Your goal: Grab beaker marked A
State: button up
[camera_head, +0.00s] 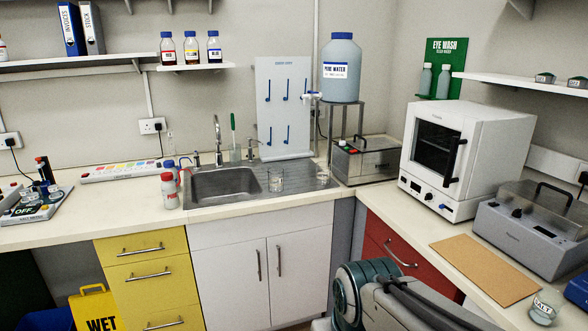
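A clear glass beaker (276,181) stands at the right part of the sink, and a second clear glass vessel (322,177) stands to its right on the steel drainer. Both look upright and empty. I cannot read a letter A on either one. Small glassware (56,190) also sits at the far left by a device marked OFF; its marks are too small to read. Part of my arm shows at the bottom, right of centre, but my gripper is not in view.
The steel sink (215,188) has a tall tap. Bottles with red and blue caps (169,190) stand on the counter left of it. A white oven (455,160), a grey bath (535,228), a brown board (485,268) and a labelled jar (544,308) occupy the right counter.

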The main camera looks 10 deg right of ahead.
aim_at(322, 168)
jog(key=z, duration=0.1)
jog(key=i, duration=1.55)
jog(key=z, duration=0.6)
jog(key=i, duration=0.4)
jog(key=z, duration=0.2)
